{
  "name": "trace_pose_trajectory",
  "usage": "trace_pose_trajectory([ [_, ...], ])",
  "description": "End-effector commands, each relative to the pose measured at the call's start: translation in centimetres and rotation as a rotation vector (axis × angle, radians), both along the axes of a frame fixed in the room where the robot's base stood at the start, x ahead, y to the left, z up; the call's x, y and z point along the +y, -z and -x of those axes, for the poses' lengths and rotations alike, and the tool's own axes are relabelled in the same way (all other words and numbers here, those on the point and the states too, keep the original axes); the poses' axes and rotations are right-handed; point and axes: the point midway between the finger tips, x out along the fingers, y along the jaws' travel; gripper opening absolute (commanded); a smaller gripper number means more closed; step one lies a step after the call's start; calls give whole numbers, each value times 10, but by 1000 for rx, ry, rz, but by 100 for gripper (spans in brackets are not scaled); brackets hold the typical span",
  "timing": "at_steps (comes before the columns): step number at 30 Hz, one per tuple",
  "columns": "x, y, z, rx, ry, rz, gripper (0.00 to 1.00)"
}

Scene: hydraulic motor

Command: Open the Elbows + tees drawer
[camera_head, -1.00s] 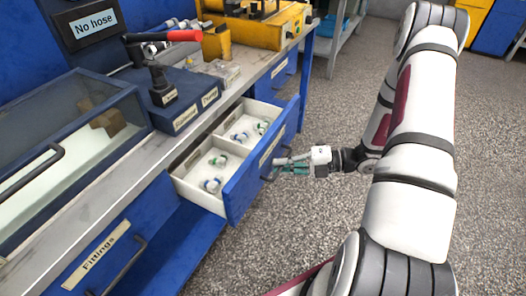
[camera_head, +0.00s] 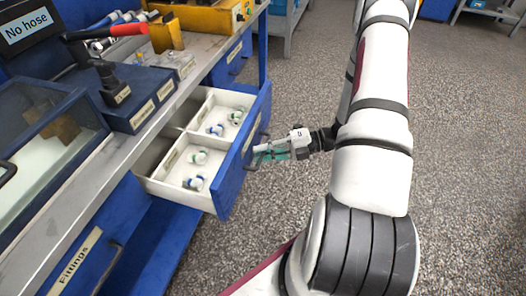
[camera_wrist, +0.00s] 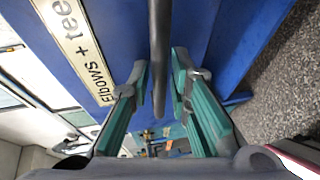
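The Elbows + tees drawer (camera_head: 233,178) stands well out from the blue bench in the head view. Its white inside holds several small fittings in two compartments. Its label (camera_wrist: 82,45) reads "Elbows + tee" in the wrist view, with the end cut off. My gripper (camera_head: 259,153) is at the drawer front from the right. In the wrist view, the dark bar handle (camera_wrist: 160,50) runs between the teal fingertips of my gripper (camera_wrist: 160,85), which are close in on both sides of it. In the head view the fingers partly hide the handle.
The closed Fittings drawer (camera_head: 75,262) is at the lower left. Speckled floor (camera_head: 455,150) to the right is clear.

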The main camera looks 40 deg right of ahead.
Motion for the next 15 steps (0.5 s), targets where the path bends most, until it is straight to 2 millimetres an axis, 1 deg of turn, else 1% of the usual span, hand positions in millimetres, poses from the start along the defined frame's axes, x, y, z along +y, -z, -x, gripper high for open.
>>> trace_pose_trajectory([
  [5, 0, 0, 0, -1, 0, 1, 18],
  [8, -4, -1, 2, 0, 1, 2, 18],
  [11, -15, -3, 8, -1, 1, 2, 18],
  [15, -38, -8, 22, -2, 3, 4, 18],
])
